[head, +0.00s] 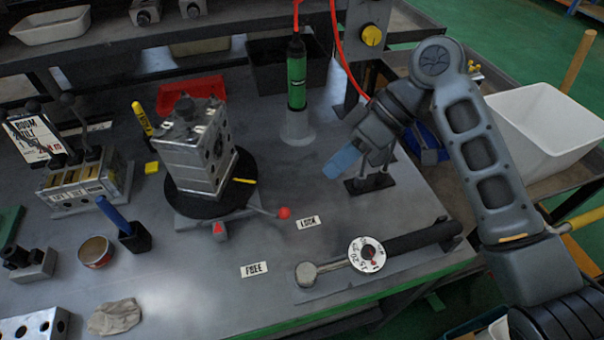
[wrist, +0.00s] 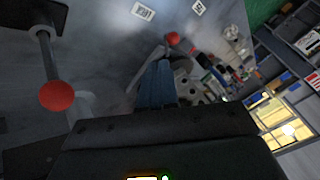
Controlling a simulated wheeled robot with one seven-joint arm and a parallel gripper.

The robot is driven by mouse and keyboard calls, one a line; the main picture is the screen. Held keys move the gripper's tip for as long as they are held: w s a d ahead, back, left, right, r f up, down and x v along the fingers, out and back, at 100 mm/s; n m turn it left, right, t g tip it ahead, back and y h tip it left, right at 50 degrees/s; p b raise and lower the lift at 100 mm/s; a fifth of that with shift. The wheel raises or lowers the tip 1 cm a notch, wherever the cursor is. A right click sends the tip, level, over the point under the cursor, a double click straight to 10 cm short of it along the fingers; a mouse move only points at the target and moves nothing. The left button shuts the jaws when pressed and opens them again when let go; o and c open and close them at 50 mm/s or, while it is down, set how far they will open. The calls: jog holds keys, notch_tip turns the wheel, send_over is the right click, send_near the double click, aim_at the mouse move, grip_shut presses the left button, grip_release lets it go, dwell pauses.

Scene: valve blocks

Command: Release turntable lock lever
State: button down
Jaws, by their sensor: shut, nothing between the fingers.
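The turntable (head: 195,208) is a black disc on a grey base, carrying a metal valve block (head: 190,155). Its lock lever ends in a red ball (head: 284,213), just left of the LOCK label (head: 307,222); the FREE label (head: 254,269) lies nearer the front. My gripper (head: 343,162) is in the air up and right of the ball, apart from it. Its blue fingers are shut and empty; they also show in the wrist view (wrist: 155,82).
A green cylinder (head: 297,75) on a pale cone stands behind the lever. A torque wrench with a round dial (head: 367,254) lies at the front right. A small dark stand (head: 369,183) is below my gripper. The tabletop around the two labels is mostly clear.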

dwell(0.3)
jog(key=p+x, duration=0.1)
jog(key=x, duration=0.9)
jog(key=shift+a, duration=0.1)
dwell(0.3)
